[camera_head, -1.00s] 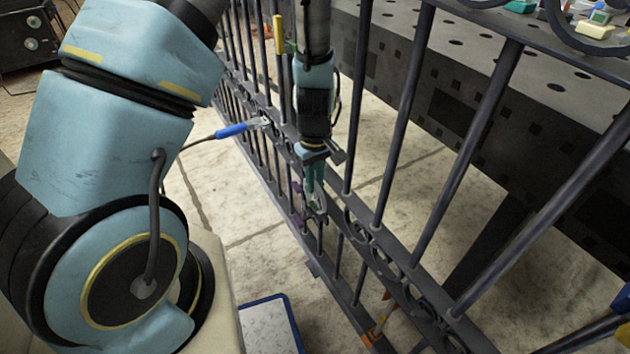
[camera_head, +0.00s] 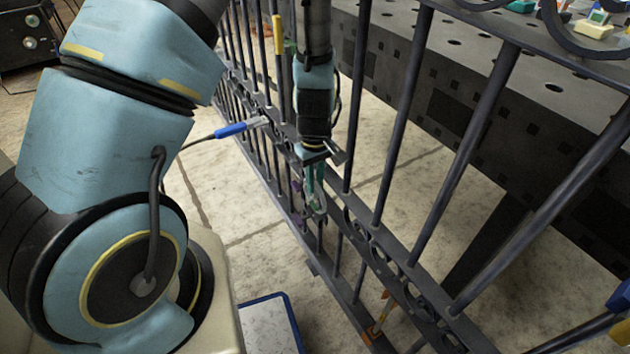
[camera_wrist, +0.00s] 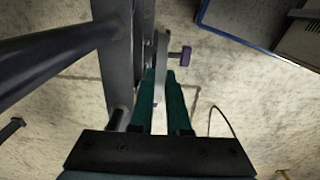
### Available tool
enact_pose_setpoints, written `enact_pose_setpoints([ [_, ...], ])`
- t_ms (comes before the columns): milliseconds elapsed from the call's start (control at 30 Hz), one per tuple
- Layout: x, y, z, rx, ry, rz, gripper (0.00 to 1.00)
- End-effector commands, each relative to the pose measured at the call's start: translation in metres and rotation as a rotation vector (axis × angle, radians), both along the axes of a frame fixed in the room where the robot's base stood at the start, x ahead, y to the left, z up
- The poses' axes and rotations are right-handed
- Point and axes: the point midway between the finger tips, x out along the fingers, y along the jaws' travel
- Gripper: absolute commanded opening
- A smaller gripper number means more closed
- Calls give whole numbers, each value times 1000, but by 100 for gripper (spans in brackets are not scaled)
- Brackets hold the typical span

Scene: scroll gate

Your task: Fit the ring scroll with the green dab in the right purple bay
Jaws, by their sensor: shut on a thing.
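My gripper (camera_head: 314,192), with green fingers, is low at the gate (camera_head: 390,235), pointing down beside the bars. In the wrist view its fingers (camera_wrist: 161,88) are shut on a grey metal piece, the ring scroll (camera_wrist: 162,58), which stands up between the fingertips, close to the gate's rail (camera_wrist: 117,60). In the head view the scroll (camera_head: 318,208) shows small below the fingers. I cannot make out a green dab. A small purple part (camera_head: 297,187) shows just left of the fingers; a purple knob (camera_wrist: 180,57) is right of the scroll in the wrist view. The bay itself is not clearly visible.
A blue-handled tool (camera_head: 232,131) with a cable is at the gate's left part. An orange piece (camera_head: 373,333) is lower on the gate. A dark perforated table (camera_head: 480,75) stands behind it. A blue-edged tray (camera_head: 268,325) lies on the floor.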

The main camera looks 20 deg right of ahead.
Motion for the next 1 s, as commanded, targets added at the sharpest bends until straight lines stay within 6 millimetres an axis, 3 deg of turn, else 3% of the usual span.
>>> enact_pose_setpoints([
  [1000,0,0,-5,0,0,0,0],
])
